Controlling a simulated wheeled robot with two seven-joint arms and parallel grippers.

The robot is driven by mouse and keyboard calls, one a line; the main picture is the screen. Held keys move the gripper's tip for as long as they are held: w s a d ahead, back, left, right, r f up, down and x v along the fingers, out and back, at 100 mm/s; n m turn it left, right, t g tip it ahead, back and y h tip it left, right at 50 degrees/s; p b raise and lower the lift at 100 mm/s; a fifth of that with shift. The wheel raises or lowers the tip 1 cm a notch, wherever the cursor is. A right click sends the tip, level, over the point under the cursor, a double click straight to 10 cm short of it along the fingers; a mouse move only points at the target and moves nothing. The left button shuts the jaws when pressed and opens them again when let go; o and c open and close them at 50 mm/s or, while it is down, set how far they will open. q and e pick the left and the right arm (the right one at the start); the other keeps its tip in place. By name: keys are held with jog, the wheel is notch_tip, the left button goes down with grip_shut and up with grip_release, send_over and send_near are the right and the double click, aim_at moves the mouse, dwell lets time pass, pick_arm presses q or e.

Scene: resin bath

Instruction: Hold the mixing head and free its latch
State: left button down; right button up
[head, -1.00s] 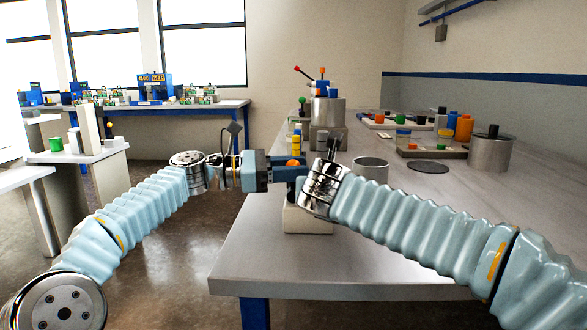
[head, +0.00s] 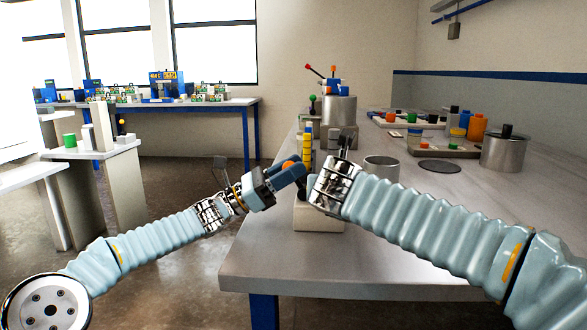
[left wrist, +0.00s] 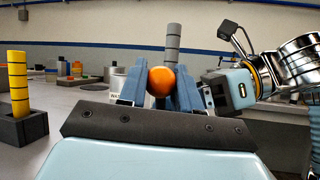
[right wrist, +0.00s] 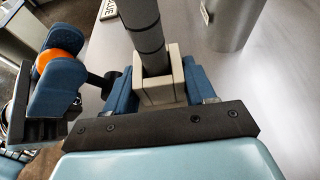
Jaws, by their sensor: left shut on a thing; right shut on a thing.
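The mixing head appears as a dark grey ribbed post (right wrist: 146,38) rising from a cream block (right wrist: 160,91). My right gripper (right wrist: 162,82) is shut on the cream block. The post also shows behind the left fingers in the left wrist view (left wrist: 173,42). An orange ball knob (left wrist: 161,81), seemingly the latch's handle, sits between the blue fingers of my left gripper (left wrist: 160,88), shut on it. In the head view, the left gripper (head: 290,171) is tilted up to the right, beside the right wrist. A short black part beside it reaches toward the cream block; its joint is unclear.
A yellow banded post (left wrist: 17,83) stands in a dark base on the table (head: 260,262). A metal cup (head: 381,169), a round dark disc (head: 440,166) and a lidded metal pot (head: 504,152) stand to the right. The front of the table is mostly clear.

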pick_arm(q)
jog(key=shift+a+f, duration=0.1)
dwell(0.4)
jog(key=c, duration=1.1)
grip_release()
jog(key=v, duration=1.2)
jog(key=shift+f, duration=0.15)
jog(key=o, duration=0.3)
jog(key=shift+r, duration=0.2)
jog(key=s+r+n+t+y, duration=0.1)
jog(key=y, duration=0.1)
jog(key=s+d+r+n+t+y, duration=0.1)
jog(key=r+n+y, duration=0.1)
jog(key=shift+s+d, duration=0.15)
jog(key=w+d+r+n+t+y, duration=0.1)
jog(key=d, duration=0.2)
jog(key=w+d+r+n+t+y, duration=0.1)
jog(key=w+d+y, duration=0.1)
jog(key=w+d+r+n+t+y, duration=0.1)
jog(key=d, duration=0.2)
jog(key=shift+w+d+n+y, duration=0.25)
jog(key=shift+d+n+y, duration=0.05)
jog(key=shift+n, duration=0.1)
